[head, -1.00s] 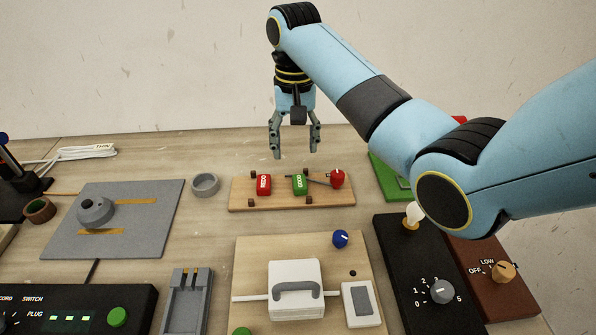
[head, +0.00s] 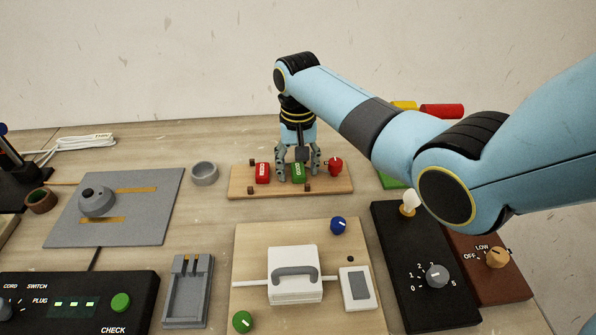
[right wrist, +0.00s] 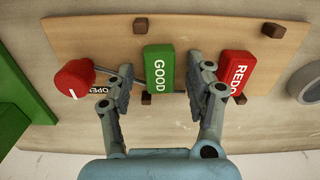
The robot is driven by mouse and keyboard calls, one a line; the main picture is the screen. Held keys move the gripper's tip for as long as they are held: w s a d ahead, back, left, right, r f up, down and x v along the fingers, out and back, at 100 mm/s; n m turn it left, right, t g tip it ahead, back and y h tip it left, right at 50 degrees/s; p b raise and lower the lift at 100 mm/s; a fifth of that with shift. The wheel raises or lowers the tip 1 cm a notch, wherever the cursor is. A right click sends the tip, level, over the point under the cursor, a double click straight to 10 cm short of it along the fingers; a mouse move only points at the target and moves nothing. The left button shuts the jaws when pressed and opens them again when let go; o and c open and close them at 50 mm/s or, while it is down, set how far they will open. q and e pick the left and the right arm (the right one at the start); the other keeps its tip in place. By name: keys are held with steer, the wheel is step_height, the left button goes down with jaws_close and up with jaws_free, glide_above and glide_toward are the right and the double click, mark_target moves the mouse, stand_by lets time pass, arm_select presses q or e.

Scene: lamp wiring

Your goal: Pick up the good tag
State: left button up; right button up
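The good tag is a green block lettered GOOD (right wrist: 159,69), lying on a wooden board; it also shows in the head view (head: 298,172). My right gripper (head: 298,177) is lowered over it from above. In the right wrist view its open fingers (right wrist: 160,88) stand one on each side of the green tag, with a gap visible on both sides. A red tag lettered REDO (right wrist: 235,72) lies beside it, just outside one finger. My left gripper is not in view.
The wooden board (head: 240,190) carries small dark pegs and a red knob (head: 335,166) with a thin rod near one finger. A grey ring (head: 205,173) stands left of the board. A white box with a handle (head: 295,285) is in front.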

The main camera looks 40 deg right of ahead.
steer(key=c, duration=0.9)
